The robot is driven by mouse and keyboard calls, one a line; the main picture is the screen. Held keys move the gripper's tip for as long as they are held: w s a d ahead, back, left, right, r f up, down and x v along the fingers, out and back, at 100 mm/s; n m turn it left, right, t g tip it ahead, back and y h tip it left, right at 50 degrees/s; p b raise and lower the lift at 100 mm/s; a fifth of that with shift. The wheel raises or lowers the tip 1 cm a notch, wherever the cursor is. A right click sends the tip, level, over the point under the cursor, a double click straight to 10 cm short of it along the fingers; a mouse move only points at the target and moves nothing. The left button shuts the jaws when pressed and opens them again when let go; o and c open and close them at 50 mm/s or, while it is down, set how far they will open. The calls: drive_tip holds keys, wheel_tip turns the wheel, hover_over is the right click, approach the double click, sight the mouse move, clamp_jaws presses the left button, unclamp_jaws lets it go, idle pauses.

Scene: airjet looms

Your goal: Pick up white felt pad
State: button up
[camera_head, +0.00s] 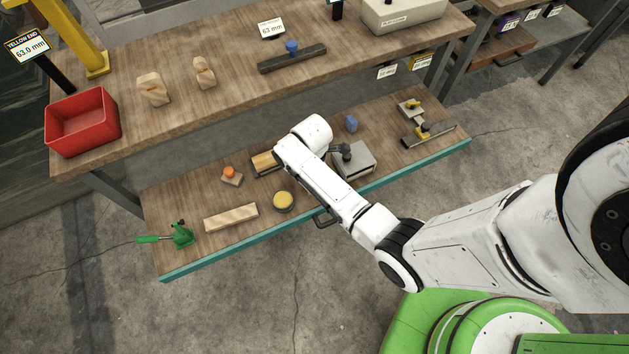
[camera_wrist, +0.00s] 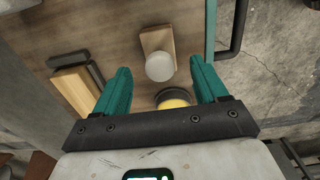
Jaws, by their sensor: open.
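In the wrist view, a pale, whitish round thing (camera_wrist: 160,67) shows between the fingertips of my gripper (camera_wrist: 160,70). It overlaps the near end of a light wooden block (camera_wrist: 157,40). It may be the white felt pad, but I cannot tell for sure, nor whether it touches the block. My gripper is open, with its teal fingers apart on either side of it in the picture. In the head view my arm hides the gripper, and I cannot make out a white pad there.
A yellow-topped round tin (camera_head: 283,201) lies close by. The lower shelf also holds an orange-knobbed piece (camera_head: 231,175), a wooden bar (camera_head: 231,218), a green clamp (camera_head: 180,235) and a grey box (camera_head: 354,161). The teal front edge (camera_head: 395,183) and upper bench (camera_head: 200,108) bound it.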

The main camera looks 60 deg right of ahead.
drive_tip(key=shift+s+d+f+b, duration=0.1)
drive_tip(key=shift+f+b, duration=0.1)
drive_tip(key=shift+f, duration=0.8)
drive_tip(key=shift+s+d+f+b, duration=0.1)
drive_tip(key=shift+f+b, duration=0.05)
drive_tip(key=shift+f, duration=0.8)
drive_tip(key=shift+c, duration=0.3)
drive_tip(key=c, duration=1.2)
drive_tip(key=shift+r, duration=0.15)
